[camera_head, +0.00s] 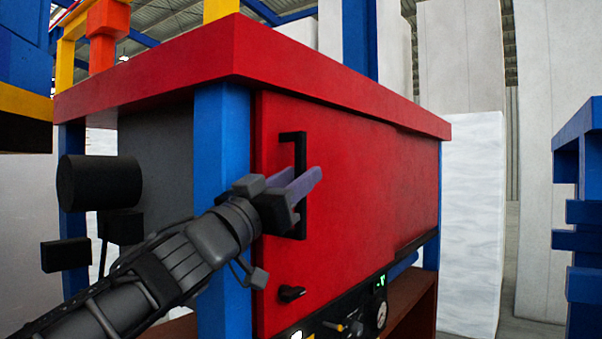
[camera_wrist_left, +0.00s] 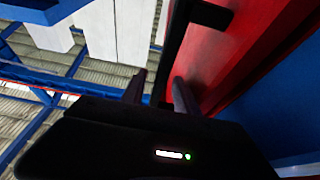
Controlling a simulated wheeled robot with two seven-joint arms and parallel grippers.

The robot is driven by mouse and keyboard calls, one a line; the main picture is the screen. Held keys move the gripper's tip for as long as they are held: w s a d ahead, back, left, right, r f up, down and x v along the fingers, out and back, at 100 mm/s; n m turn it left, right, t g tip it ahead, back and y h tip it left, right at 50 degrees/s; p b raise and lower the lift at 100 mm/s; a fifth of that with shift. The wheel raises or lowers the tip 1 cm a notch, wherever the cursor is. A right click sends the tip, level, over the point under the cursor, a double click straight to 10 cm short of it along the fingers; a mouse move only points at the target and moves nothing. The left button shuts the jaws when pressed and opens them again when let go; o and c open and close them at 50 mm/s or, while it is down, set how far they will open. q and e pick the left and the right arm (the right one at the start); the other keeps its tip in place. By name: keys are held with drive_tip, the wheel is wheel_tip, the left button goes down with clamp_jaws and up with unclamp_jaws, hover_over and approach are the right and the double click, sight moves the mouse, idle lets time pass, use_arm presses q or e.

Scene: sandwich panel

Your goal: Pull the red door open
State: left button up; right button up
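The red door (camera_head: 360,190) fills the front of a red-topped cabinet in the head view and looks shut. It also shows in the left wrist view (camera_wrist_left: 225,55). Its upright black handle (camera_head: 300,148) is near the door's left edge. My left gripper (camera_head: 302,184) is at the handle's middle, its fingers pointing toward the door. In the left wrist view the handle bar (camera_wrist_left: 175,45) runs between the two fingers of my left gripper (camera_wrist_left: 159,90). The fingers look apart, with a gap showing on the left finger's side. My right gripper is not in view.
A blue post (camera_head: 221,150) stands just left of the door, close to my left wrist. A black knob (camera_head: 291,293) sits low on the door, with a control panel (camera_head: 352,322) below. A blue structure (camera_head: 580,220) stands at the right edge.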

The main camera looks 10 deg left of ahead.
use_arm(q)
drive_tip(key=shift+w+d+r, duration=0.25)
drive_tip(key=shift+w+r, duration=0.1)
drive_tip(key=shift+w, duration=0.25)
clamp_jaws()
idle(1.1)
